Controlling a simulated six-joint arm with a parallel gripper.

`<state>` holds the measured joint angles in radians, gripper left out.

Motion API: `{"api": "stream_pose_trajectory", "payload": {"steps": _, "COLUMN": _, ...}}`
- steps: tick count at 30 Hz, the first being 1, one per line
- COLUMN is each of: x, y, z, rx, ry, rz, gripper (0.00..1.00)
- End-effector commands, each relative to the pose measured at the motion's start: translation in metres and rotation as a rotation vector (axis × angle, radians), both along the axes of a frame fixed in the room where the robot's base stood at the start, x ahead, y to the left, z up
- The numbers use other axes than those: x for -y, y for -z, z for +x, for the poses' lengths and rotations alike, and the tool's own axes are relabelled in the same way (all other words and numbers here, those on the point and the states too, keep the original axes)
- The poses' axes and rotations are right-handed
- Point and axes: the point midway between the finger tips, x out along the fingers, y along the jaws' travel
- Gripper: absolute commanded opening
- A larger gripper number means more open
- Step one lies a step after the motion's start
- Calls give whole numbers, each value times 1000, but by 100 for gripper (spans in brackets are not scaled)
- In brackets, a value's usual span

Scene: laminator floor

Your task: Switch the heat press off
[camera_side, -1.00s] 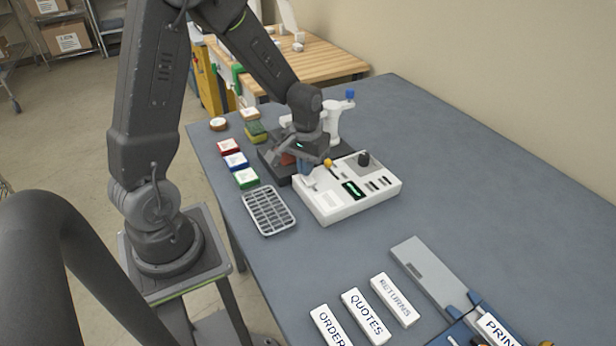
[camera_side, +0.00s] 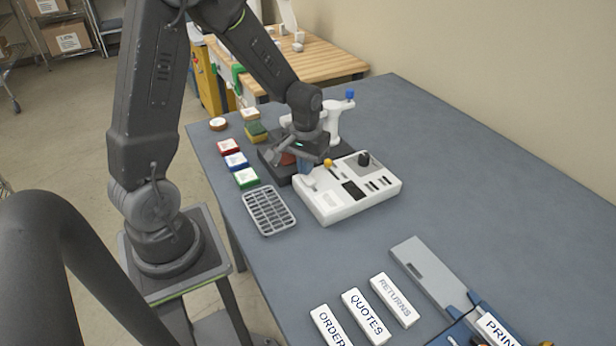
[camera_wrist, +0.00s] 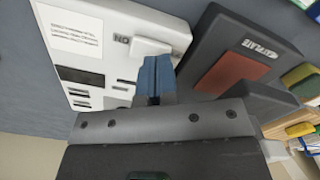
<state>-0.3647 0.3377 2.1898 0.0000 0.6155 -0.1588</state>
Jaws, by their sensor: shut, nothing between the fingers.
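The heat press has a white control box (camera_side: 345,205) beside a dark base (camera_side: 275,165), with a white post (camera_side: 334,122) behind. The box's display (camera_side: 354,191) is dark. In the wrist view the white box (camera_wrist: 105,25) shows a label reading ON, upside down, and a white switch (camera_wrist: 150,47) beside it. My gripper (camera_wrist: 156,82) is shut and empty, its blue fingertips right by the switch; I cannot tell whether they touch it. In the side view my gripper (camera_side: 308,181) is low at the box's left edge.
A grey grid tray (camera_side: 269,211) and several small coloured blocks (camera_side: 237,161) lie left of the press. A reddish pad (camera_wrist: 232,75) lies on the dark base. White label blocks (camera_side: 366,316) and a grey fixture (camera_side: 432,272) are in front. The table's right side is clear.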

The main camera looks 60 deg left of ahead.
Motion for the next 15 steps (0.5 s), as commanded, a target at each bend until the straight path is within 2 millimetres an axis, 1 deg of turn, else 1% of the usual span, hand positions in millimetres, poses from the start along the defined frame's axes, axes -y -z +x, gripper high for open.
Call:
{"api": "stream_pose_trajectory", "payload": {"steps": 1, "x": 0, "y": -5, "z": 1, "rx": 4, "ry": 0, "rz": 1, "gripper": 0}}
{"api": "stream_pose_trajectory", "payload": {"steps": 15, "x": 0, "y": -41, "z": 1, "rx": 4, "ry": 0, "rz": 1, "gripper": 0}}
